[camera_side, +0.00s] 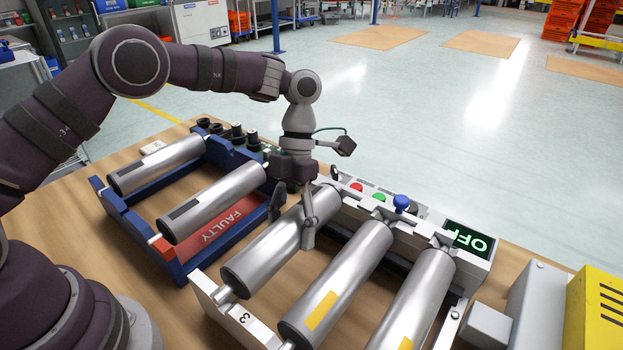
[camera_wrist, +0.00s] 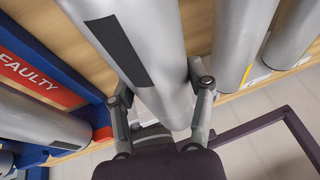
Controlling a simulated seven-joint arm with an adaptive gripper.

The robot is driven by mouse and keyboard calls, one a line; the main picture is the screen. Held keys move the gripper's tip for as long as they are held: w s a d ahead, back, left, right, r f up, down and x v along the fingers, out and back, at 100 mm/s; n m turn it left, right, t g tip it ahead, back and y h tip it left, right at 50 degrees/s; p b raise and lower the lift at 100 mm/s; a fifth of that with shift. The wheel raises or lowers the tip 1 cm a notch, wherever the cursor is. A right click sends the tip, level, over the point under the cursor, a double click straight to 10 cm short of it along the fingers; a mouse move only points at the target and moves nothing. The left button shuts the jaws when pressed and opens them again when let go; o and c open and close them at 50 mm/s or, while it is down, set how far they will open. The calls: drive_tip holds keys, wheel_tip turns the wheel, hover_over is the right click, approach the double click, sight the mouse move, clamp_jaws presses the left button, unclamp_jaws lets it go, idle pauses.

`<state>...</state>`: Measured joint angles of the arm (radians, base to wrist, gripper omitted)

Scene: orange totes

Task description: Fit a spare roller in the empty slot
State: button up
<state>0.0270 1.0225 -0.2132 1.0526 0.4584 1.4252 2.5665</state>
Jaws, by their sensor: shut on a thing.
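My gripper (camera_side: 293,220) is shut on a silver roller (camera_side: 270,250), with one finger on each side near its far end. The roller lies along the leftmost place of the grey conveyor frame (camera_side: 232,325), its near shaft at the frame's end bracket. I cannot tell whether it is fully seated. In the wrist view, the held roller (camera_wrist: 140,55) carries a dark stripe and runs between the fingers (camera_wrist: 160,112). Two dark-striped rollers (camera_side: 155,165) (camera_side: 212,203) lie on the blue rack (camera_side: 121,210), which has a red FAULTY panel (camera_side: 222,222).
Two yellow-marked rollers (camera_side: 340,280) (camera_side: 415,305) sit to the right on the conveyor. A display (camera_side: 468,240) reads OFF, beside a blue knob (camera_side: 401,203) and red and green buttons. A yellow box (camera_side: 597,315) stands at front right. Small dark parts (camera_side: 235,132) stand behind the rack.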

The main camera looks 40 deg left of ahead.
sight(295, 209)
drive_tip(key=shift+f, duration=0.1)
drive_tip(key=shift+f, duration=0.75)
drive_tip(key=shift+f, duration=0.2)
drive_tip(key=o, duration=1.3)
drive_tip(key=shift+w, duration=0.1)
drive_tip(key=v, duration=0.6)
drive_tip(key=shift+w+r, duration=0.1)
drive_tip(key=shift+r, duration=0.05)
drive_tip(key=shift+w+a+r, duration=0.1)
drive_tip(key=shift+r, duration=0.45)
